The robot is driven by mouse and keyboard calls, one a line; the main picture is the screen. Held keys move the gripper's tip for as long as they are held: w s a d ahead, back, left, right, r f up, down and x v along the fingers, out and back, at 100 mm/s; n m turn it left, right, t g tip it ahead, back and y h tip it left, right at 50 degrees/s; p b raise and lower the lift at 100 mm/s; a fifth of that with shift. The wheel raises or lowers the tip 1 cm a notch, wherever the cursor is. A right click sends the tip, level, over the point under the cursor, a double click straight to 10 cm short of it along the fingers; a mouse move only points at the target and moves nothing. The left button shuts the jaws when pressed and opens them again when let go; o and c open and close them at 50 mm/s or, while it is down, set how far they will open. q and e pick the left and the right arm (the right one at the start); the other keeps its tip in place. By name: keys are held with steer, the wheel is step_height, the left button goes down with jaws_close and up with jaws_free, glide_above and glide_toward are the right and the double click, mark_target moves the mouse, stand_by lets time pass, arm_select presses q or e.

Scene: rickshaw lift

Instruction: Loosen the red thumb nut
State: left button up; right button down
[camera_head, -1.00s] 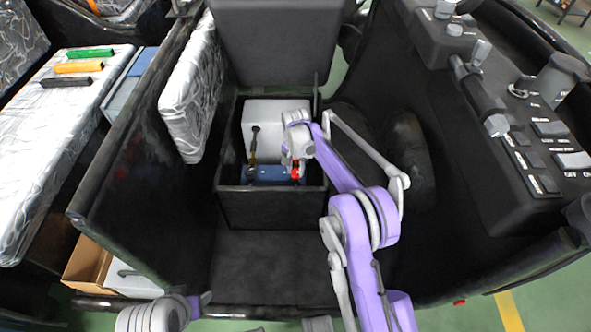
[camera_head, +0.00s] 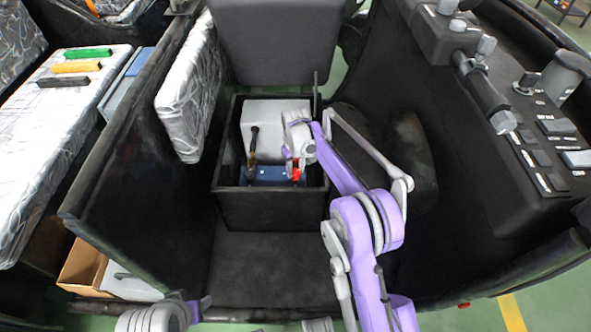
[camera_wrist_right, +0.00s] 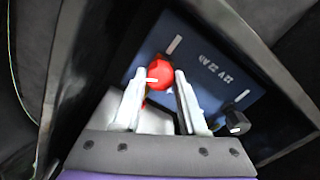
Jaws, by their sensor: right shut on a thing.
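In the head view the nut (camera_head: 296,174) shows as a small red spot just below my right gripper (camera_head: 291,160). A white mark shows on the nut's side. My left arm shows only in part at the lower left edge of the head view, and its fingers cannot be made out.
The black box (camera_head: 272,209) has raised walls around the plate. A white block (camera_head: 285,114) and a dark upright handle (camera_head: 253,145) stand inside it. A black knob (camera_wrist_right: 236,122) is on the plate. Screwdriver-like green (camera_head: 89,53), orange and black bars lie on the left seat.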

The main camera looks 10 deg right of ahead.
mark_target(296, 172)
steer(key=shift+n, duration=1.6)
steer(key=shift+c, duration=2.2)
jaws_free()
step_height(296, 172, up, 11)
steer(key=p, duration=0.2)
